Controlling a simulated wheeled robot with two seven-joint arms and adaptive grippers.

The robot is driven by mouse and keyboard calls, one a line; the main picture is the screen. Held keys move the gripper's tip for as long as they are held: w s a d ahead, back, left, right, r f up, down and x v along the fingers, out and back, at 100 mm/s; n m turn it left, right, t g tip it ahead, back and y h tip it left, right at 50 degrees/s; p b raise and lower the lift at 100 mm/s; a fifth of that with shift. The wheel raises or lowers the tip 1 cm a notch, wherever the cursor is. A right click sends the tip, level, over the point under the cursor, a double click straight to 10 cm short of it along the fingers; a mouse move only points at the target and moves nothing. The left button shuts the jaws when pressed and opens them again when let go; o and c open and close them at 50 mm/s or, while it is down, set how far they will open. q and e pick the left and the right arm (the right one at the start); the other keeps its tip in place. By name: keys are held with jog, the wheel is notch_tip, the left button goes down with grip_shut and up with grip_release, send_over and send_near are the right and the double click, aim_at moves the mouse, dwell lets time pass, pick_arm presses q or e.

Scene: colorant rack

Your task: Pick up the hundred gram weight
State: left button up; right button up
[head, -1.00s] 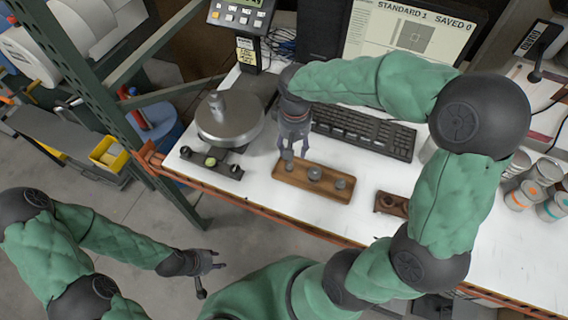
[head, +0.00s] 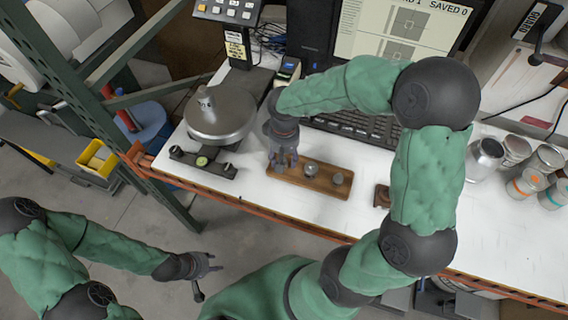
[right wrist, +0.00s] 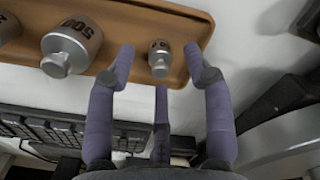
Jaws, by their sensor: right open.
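A small metal weight (right wrist: 158,57) sits on the wooden tray (right wrist: 120,10) in the right wrist view; its marking is partly legible, beginning with "10". My right gripper (right wrist: 160,75) is open, its fingers spread around and just short of this weight, not closed on it. In the head view my right gripper (head: 283,163) is at the left end of the tray (head: 326,188) and hides that weight. A larger weight marked 500 (right wrist: 70,48) stands beside it. My left gripper (head: 208,265) is open and empty, away from the bench over the floor.
Two other weights (head: 311,169) (head: 338,179) stand on the tray. A round-pan scale (head: 220,115) is to the left. The keyboard (head: 355,125) lies behind the tray. Cans (head: 515,150) stand at right. A small wooden block (head: 382,196) is right of the tray.

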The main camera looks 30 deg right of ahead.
notch_tip(320, 180, down, 2)
jog(key=shift+f, duration=0.1)
grip_shut()
jog(key=shift+r, duration=0.2)
